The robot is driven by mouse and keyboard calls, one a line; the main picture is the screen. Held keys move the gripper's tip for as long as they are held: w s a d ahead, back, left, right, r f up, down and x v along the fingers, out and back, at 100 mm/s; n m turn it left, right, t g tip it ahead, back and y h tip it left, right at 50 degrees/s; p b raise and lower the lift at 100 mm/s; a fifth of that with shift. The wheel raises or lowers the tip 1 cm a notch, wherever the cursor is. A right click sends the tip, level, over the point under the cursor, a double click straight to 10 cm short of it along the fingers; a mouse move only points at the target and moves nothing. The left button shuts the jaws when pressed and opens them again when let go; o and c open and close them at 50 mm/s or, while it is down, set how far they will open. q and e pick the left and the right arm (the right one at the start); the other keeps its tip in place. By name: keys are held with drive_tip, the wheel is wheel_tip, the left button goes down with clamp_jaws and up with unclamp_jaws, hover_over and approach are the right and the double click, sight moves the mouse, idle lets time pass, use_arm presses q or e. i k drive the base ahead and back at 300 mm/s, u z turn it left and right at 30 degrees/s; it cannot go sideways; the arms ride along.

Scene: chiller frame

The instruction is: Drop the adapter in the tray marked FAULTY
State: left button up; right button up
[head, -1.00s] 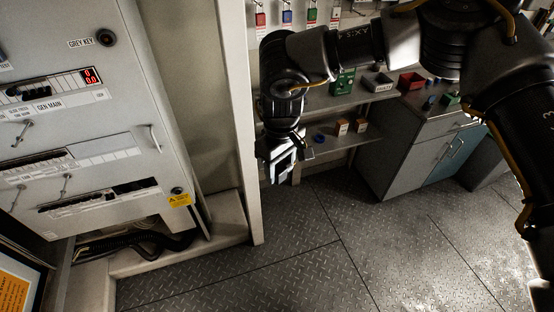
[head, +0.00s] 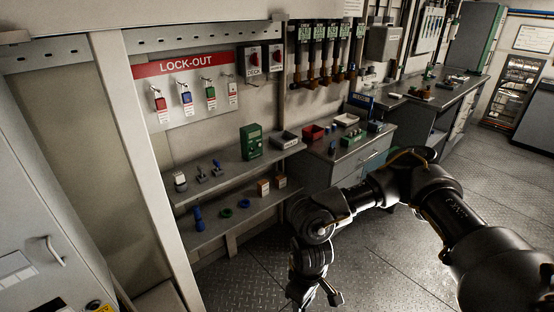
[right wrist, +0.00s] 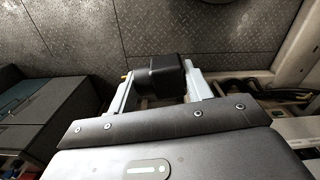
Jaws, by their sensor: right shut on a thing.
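A black block-shaped adapter (right wrist: 167,74) sits between the two pale fingers of my right gripper (right wrist: 163,82) in the right wrist view, and the gripper is shut on it. In the head view my right wrist hangs low near the bottom edge, over the floor in front of the shelves; the adapter cannot be made out clearly there. A small grey tray (head: 284,141) with a pale label on its front stands at the right end of the upper shelf, beyond and above my right gripper. Its label is too small to read now. My left gripper is not in view.
The upper shelf (head: 222,174) also holds a green box (head: 251,142) beside the tray and several small parts. A red bin (head: 313,132) and a white tray (head: 346,120) stand on the cabinet to the right. A pale post (head: 150,170) rises left of the shelves.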

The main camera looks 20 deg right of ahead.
sight(284, 140)
drive_tip(key=k, duration=0.55)
drive_tip(key=z, duration=0.75)
drive_tip(key=i, duration=0.85)
drive_tip(key=z, duration=0.55)
drive_tip(key=i, duration=0.95)
drive_tip(key=u, duration=1)
drive_tip(key=i, duration=0.9)
drive_tip(key=u, duration=0.95)
